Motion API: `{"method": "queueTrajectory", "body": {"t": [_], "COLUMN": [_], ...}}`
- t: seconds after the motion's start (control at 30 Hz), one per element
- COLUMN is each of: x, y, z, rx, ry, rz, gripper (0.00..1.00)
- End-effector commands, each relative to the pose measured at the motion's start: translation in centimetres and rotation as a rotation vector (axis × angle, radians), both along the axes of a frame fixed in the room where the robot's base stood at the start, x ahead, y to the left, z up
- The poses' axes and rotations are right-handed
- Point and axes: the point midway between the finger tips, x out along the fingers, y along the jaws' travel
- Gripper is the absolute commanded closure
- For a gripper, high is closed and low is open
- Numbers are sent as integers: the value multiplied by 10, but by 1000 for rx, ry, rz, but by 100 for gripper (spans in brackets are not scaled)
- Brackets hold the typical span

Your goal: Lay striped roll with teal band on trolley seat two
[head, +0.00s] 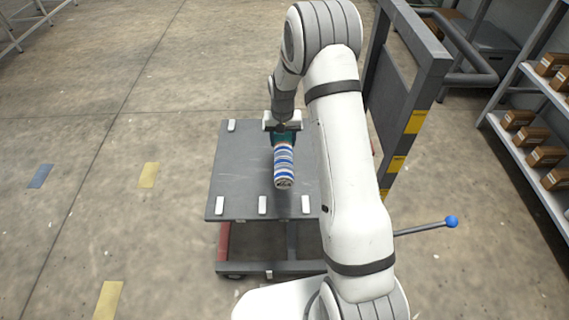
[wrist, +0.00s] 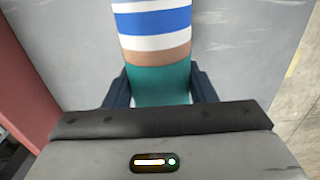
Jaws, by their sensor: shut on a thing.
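The striped roll (head: 284,165) has blue and white stripes and a teal band at one end. My gripper (head: 282,126) is shut on the teal band, above the grey trolley top (head: 240,180). The wrist view shows the striped roll (wrist: 155,22) between dark fingers (wrist: 159,90), with a tan strip between stripes and teal. White seat blocks show at the trolley's front edge and one at its back left; which is seat two I cannot tell. My arm hides the trolley's right side. Whether the roll touches the trolley top is unclear.
A dark grey frame (head: 410,100) with yellow marks stands right of the trolley. A rod with a blue ball (head: 452,222) sticks out at the right. A shelf (head: 520,140) holds brown boxes further right.

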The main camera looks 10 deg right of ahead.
Motion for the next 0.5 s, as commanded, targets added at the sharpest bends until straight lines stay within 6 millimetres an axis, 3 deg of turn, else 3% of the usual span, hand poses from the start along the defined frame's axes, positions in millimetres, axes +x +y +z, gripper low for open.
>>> {"method": "queueTrajectory", "body": {"t": [0.13,0.5], "x": [-1,-1], "y": [0,-1], "z": [-30,-67], "rx": [0,0], "ry": [4,3], "rz": [-1,-1], "gripper": [85,85]}}
